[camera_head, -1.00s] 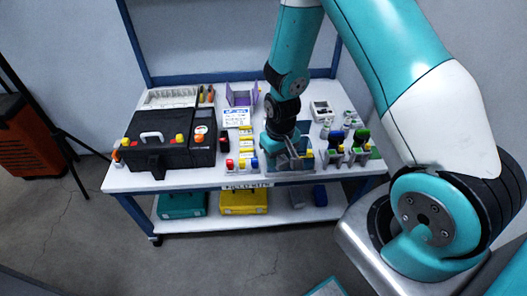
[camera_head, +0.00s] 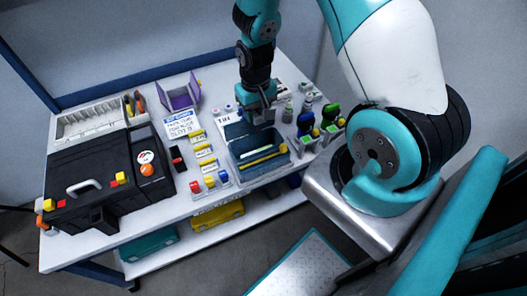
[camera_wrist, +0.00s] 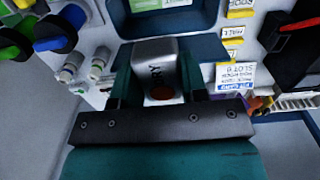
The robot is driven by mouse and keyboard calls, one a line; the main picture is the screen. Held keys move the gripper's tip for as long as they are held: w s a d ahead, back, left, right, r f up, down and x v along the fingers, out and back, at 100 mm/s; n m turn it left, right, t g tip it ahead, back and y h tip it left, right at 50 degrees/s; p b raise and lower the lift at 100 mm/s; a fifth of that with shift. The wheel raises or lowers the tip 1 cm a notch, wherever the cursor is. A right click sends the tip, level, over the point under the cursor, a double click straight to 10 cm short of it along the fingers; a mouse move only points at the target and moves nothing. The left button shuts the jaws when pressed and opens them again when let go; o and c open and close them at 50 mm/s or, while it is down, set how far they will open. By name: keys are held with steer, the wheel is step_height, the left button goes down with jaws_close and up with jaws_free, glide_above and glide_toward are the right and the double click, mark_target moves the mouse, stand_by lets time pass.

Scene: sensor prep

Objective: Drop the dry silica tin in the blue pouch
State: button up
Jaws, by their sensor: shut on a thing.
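My gripper (camera_head: 262,114) is behind the blue pouch (camera_head: 236,160), close to its back edge, over the white table. The pouch is an open-topped blue container with a yellow strip across it. In the wrist view my gripper (camera_wrist: 156,76) is shut on a silver tin (camera_wrist: 155,52) lettered "DRY", with a reddish round spot near its lower end. The pouch's blue rim (camera_wrist: 128,22) shows just beyond the tin. In the head view the tin is mostly hidden by my gripper.
Left of the pouch are yellow labels and small red, yellow and blue-capped items (camera_head: 209,182). A black case (camera_head: 90,180) fills the table's left. Small vials (camera_head: 288,112) and green and blue-topped holders (camera_head: 318,125) stand to the right. A purple holder (camera_head: 181,98) stands behind.

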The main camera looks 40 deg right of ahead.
steer(key=shift+s+d+f+m+b, duration=0.3)
steer(key=shift+d+f+m, duration=0.1)
steer(key=shift+d, duration=0.25)
step_height(320, 180, down, 5)
steer(key=b, duration=0.5)
steer(key=shift+a+f, duration=0.1)
steer(key=shift+f, duration=0.05)
steer(key=o, duration=1)
steer(key=shift+c, duration=0.2)
step_height(320, 180, up, 18)
steer(key=p, duration=0.2)
steer(key=shift+f, duration=0.25)
